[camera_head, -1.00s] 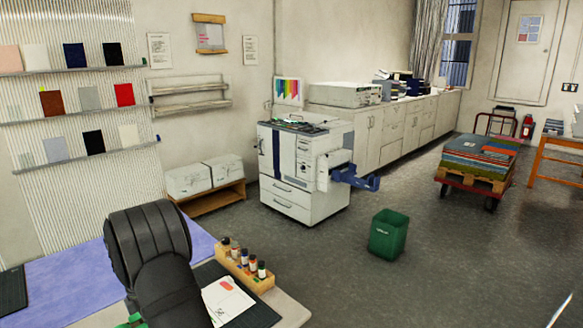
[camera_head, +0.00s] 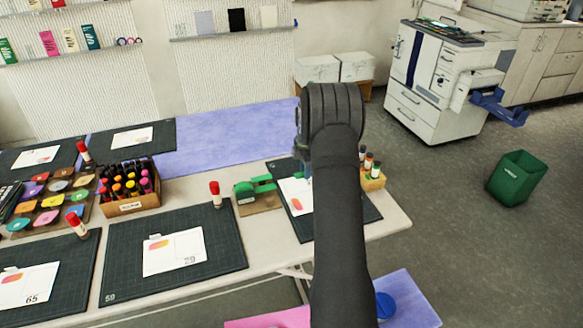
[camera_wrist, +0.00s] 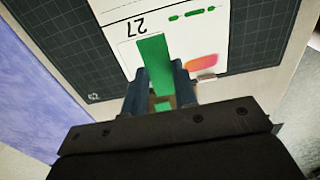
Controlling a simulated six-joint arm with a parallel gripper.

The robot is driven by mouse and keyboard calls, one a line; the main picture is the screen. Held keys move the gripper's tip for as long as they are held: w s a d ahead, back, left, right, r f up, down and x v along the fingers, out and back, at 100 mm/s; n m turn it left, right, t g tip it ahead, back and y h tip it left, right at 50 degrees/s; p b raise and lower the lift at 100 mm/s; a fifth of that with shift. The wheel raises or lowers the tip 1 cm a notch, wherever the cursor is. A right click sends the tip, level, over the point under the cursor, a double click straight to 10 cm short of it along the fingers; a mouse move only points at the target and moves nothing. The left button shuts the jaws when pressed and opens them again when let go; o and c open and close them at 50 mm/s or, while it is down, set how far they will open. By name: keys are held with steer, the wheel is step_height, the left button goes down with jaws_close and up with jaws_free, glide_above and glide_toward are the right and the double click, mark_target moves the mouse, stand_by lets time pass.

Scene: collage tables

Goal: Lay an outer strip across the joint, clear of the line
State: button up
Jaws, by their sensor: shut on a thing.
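In the wrist view my gripper (camera_wrist: 160,85) is shut on a green strip (camera_wrist: 154,62). The strip's far end reaches over a white card (camera_wrist: 125,38) marked 27; I cannot tell whether it touches. The card has a thin dark line (camera_wrist: 130,17) across it, a row of green dashes (camera_wrist: 192,15) and a pink-orange shape (camera_wrist: 201,62). It lies on a dark cutting mat (camera_wrist: 55,45). In the head view my arm covers part of this card (camera_head: 292,190) and mat (camera_head: 289,222) and most of my gripper.
A red-capped glue stick (camera_head: 216,195) stands near the dispenser. A rack of bottles (camera_head: 372,178) stands right of my arm. A box of markers (camera_head: 130,190) and other mats with cards (camera_head: 174,250) lie to the left. The purple cover (camera_head: 220,140) behind is clear.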

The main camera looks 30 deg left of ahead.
steer(key=w+d, duration=0.2)
steer(key=w, duration=0.1)
steer(key=shift+d, duration=0.4)
steer(key=shift+w+d+f, duration=0.2)
steer(key=shift+w+d, duration=0.15)
steer(key=shift+f, duration=2.25)
steer(key=shift+f, duration=0.9)
steer(key=o, duration=0.8)
step_height(320, 180, up, 7)
